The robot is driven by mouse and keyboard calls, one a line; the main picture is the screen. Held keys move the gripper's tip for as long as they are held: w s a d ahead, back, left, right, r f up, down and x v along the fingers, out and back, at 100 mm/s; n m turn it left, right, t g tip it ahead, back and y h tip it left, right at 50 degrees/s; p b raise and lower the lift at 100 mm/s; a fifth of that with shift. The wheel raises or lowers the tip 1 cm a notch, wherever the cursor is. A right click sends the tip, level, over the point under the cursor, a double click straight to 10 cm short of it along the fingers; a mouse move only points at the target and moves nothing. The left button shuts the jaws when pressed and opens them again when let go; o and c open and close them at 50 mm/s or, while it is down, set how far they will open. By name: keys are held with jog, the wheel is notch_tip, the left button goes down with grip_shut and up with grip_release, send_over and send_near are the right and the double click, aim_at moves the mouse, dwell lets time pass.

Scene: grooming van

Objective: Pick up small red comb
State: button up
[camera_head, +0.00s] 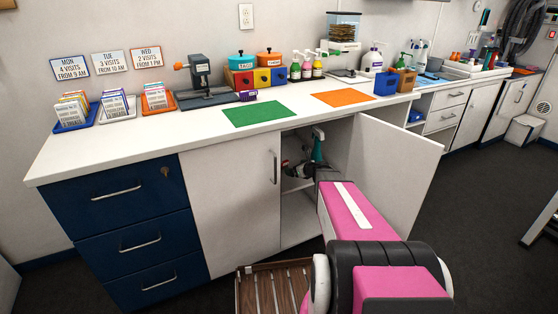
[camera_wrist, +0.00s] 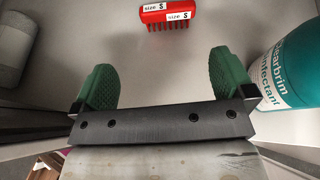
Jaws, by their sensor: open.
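The small red comb (camera_wrist: 154,18) lies at the top middle of the wrist view, on a pale surface. It carries white "size S" labels, and its teeth point down in the picture. My gripper (camera_wrist: 160,80) is open, with its two green fingertips spread apart and nothing between them. The comb is ahead of the fingertips, roughly centred on the gap and not touching them. In the head view my arm reaches into the open cabinet (camera_head: 298,222) under the counter. I cannot make out the comb there.
A teal disinfectant bottle (camera_wrist: 292,68) stands close to the right fingertip. A grey rolled item (camera_wrist: 20,45) is at the upper left of the wrist view. The open cabinet door (camera_head: 395,170) is right of my arm. A brown slatted crate (camera_head: 262,290) is below.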

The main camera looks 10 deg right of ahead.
aim_at(283, 165)
jog(key=shift+w+d+f+m, duration=0.15)
jog(key=shift+w+m, duration=0.25)
jog(key=shift+w, duration=0.45)
jog(key=x, duration=0.5)
jog(key=shift+w, duration=0.1)
jog(key=shift+f+x, duration=0.15)
jog(key=shift+x, duration=1.15)
jog(key=shift+f+x, duration=0.2)
jog(key=shift+x, duration=1.05)
jog(key=shift+c, duration=0.3)
jog(key=c, duration=0.6)
